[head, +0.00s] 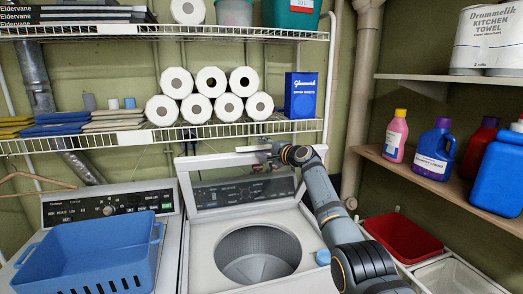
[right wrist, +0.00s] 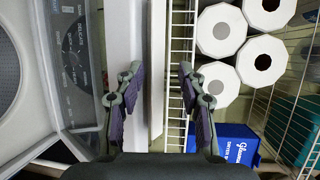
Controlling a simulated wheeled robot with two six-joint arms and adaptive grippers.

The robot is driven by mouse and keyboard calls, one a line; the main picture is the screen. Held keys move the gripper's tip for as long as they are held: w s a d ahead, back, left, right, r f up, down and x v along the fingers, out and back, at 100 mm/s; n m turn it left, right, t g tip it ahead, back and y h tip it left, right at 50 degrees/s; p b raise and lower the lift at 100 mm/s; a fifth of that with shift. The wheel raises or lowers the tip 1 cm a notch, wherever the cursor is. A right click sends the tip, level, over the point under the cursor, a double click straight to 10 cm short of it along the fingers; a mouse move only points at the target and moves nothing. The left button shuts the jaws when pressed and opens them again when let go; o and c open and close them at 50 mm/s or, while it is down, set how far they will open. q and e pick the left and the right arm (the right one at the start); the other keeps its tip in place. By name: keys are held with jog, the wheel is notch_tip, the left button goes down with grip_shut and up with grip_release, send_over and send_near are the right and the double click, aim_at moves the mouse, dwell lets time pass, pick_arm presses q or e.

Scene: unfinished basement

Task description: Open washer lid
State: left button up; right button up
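The white washer (head: 203,250) stands in the middle of the head view. Its round drum opening (head: 257,262) is uncovered. Behind it is the dark control panel (head: 240,193), also in the right wrist view (right wrist: 75,55). A long white panel edge (head: 215,160) runs along the panel's top; I cannot tell surely whether it is the raised lid. My right gripper (head: 268,152) is at this edge, below the wire shelf. In the right wrist view its fingers (right wrist: 158,82) are apart, with a white edge (right wrist: 158,50) showing between them; contact is unclear. My left gripper is out of view.
A wire shelf (head: 210,132) with paper rolls (head: 228,107) and a blue box (head: 301,95) is close above the right gripper. A blue basket (head: 85,255) sits on the left machine. Bottles (head: 435,150) stand on the right shelf. A red bin (head: 403,237) is at lower right.

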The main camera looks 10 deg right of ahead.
jog(key=shift+f, duration=0.2)
jog(key=shift+s+d, duration=0.25)
jog(key=shift+s, duration=0.15)
jog(key=v, duration=1.1)
jog(key=shift+r, duration=0.15)
jog(key=shift+a, duration=0.1)
